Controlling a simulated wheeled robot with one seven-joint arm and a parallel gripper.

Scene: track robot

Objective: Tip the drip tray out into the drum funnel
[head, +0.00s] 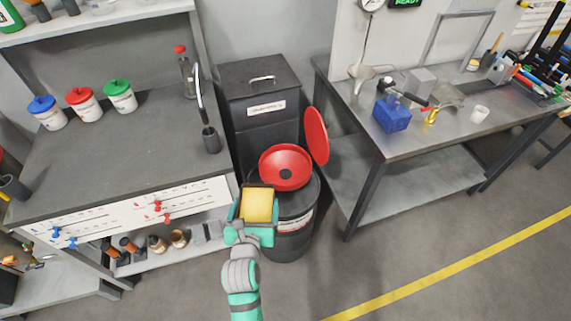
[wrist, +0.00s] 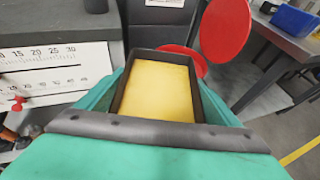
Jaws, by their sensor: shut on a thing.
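The drip tray (wrist: 157,92) is a dark-rimmed rectangular tray with yellow contents. My gripper (head: 256,212) is shut on it, with a teal jaw along each side in the wrist view. The tray looks about level and is held at the near side of the drum (head: 292,240). The red drum funnel (head: 298,158) sits on top of the black drum, with a dark hole in its middle. Its round red lid (head: 316,136) stands open at the right. In the wrist view the funnel (wrist: 183,56) is partly hidden behind the tray's far edge.
A grey bench (head: 120,150) with lidded pots and a tap stands at the left. A dark bin (head: 262,95) stands behind the drum. A metal table (head: 440,135) with a blue box (head: 391,114) is at the right. The floor at front right is clear.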

